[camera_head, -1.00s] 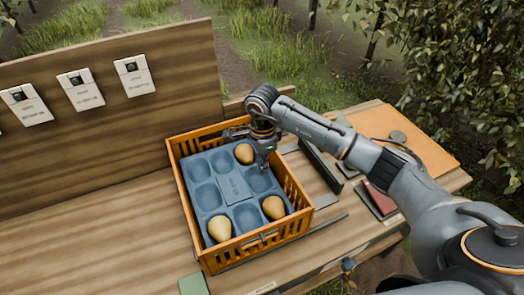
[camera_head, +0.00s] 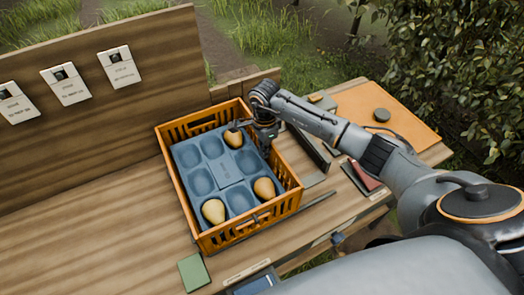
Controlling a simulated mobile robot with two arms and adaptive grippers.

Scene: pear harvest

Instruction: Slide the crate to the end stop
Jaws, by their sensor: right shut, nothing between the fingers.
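The orange slatted crate (camera_head: 252,226) sits upright on the wooden bench. It holds a blue moulded tray (camera_head: 228,173) with three pears, one at the back (camera_head: 234,138), one at the right (camera_head: 264,188) and one at the front left (camera_head: 213,211). My right gripper (camera_head: 267,147) is shut and empty, pointing down by the crate's back right side, close to the back pear. I cannot tell whether it touches the crate wall. A dark upright plate (camera_head: 308,148), perhaps the end stop, stands right of the crate with a gap between. My left gripper is out of view.
A thin dark rail runs along the crate's front side. A wooden backboard (camera_head: 100,120) with white cards stands behind. An orange board (camera_head: 385,112) and a red item (camera_head: 365,176) lie at the right, a green block (camera_head: 194,272) in front. The bench left of the crate is clear.

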